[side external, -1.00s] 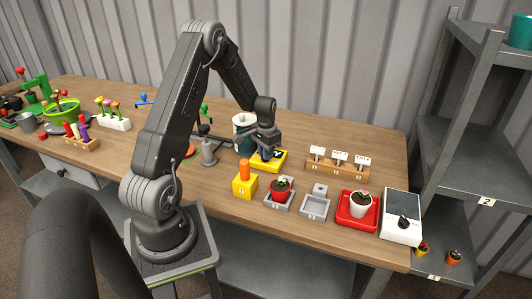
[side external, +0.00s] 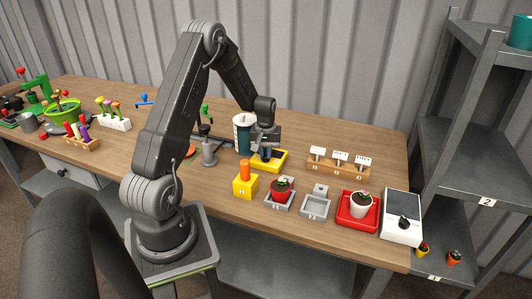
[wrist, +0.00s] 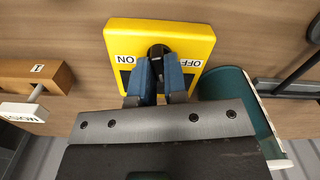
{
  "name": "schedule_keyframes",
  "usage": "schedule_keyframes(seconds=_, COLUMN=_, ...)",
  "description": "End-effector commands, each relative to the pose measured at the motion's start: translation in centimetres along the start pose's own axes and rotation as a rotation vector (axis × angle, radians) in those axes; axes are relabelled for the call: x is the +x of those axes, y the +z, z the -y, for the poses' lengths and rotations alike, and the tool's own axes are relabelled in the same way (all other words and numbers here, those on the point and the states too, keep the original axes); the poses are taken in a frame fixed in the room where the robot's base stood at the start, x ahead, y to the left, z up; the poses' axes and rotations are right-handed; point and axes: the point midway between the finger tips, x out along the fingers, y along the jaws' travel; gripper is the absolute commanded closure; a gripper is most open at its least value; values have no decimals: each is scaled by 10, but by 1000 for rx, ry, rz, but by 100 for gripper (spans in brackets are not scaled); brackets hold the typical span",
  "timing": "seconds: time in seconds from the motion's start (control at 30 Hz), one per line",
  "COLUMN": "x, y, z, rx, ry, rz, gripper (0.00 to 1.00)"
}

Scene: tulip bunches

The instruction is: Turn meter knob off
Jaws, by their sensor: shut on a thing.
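The yellow meter box (side external: 279,166) sits on the wooden table, near the middle of the side view. In the wrist view the yellow meter box (wrist: 190,30) carries an ON label and an OFF label, with a black knob (wrist: 158,50) between them. My gripper (side external: 266,152) is over the box from above. In the wrist view the blue fingers of my gripper (wrist: 160,68) are shut on the knob. The fingers hide part of the knob, so its exact pointing is hard to tell.
A teal and white container (side external: 243,134) stands close behind the box and also shows in the wrist view (wrist: 238,100). A wooden label rack (side external: 338,168) is to the right. An orange-topped yellow block (side external: 245,182) and a potted cactus (side external: 281,187) stand in front.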

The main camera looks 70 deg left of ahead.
Motion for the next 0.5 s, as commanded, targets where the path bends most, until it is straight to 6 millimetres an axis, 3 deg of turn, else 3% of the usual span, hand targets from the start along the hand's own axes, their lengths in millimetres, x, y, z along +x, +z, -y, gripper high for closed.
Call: schedule_keyframes(seconds=0.5, x=-1, y=0, z=1, rx=-299, ry=1, rz=0, gripper=100)
